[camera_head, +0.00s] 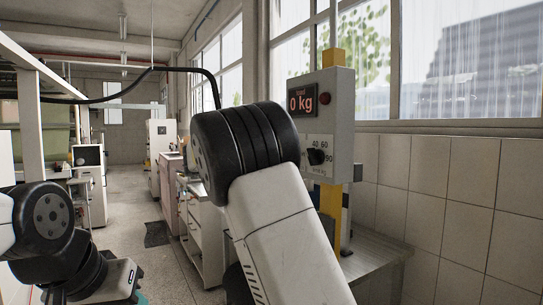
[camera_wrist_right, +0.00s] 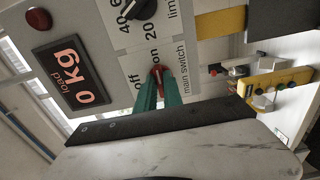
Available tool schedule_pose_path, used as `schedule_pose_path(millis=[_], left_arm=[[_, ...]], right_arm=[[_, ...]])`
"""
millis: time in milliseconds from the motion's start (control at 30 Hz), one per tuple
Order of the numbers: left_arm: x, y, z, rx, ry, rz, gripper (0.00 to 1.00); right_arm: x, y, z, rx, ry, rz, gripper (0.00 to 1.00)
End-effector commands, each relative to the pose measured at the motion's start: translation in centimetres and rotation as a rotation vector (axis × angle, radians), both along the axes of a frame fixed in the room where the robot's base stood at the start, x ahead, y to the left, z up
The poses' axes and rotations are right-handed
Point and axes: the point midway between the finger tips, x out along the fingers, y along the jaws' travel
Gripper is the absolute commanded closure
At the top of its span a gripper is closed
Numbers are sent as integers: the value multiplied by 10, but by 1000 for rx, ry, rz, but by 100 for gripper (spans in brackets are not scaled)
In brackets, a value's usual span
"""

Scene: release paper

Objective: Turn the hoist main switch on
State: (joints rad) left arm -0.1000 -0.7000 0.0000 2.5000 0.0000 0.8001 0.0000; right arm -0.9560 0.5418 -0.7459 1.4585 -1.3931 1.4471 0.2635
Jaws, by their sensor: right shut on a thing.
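The main switch is a small red lever (camera_wrist_right: 157,70) on a light grey control box. In the right wrist view it stands between the labels "off", "on" and "main switch". My right gripper (camera_wrist_right: 161,84) has its two green fingers closed around the red lever. The fingers hide part of it, and I cannot tell exactly which label it points to. In the head view the control box (camera_head: 341,115) is at the right, and my right arm hides the switch and the gripper. My left gripper (camera_head: 138,295) is only partly in view at the lower left edge, with its fingers mostly cut off.
The box carries a red "0 kg" load display (camera_head: 302,103), a black limit knob (camera_head: 317,157) and a dark red round button (camera_head: 330,74). It is mounted on a yellow post (camera_head: 331,200) near the tiled wall. The aisle floor (camera_head: 140,205) on the left is open.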

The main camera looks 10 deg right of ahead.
Motion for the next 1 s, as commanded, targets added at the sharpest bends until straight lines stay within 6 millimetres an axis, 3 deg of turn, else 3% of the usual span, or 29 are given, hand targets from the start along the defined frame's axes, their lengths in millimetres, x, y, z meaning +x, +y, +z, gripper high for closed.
schedule_pose_path(millis=[400, 433, 533, 867, 1000], left_arm=[[0, 0, 0, 0, 0, 0, 68], [0, 0, 0, 0, 0, 0, 68], [0, 0, 0, 0, 0, 0, 68], [0, 0, 0, 0, 0, 0, 68], [0, 0, 0, 0, 0, 0, 68]], right_arm=[[0, 1, -1, 5, -6, 1, 100], [0, 1, -1, 5, -5, 1, 85], [0, 1, -1, 4, -5, 1, 67], [0, 2, 0, 3, -5, 1, 67], [-5, 17, 0, 3, -5, 4, 67]])
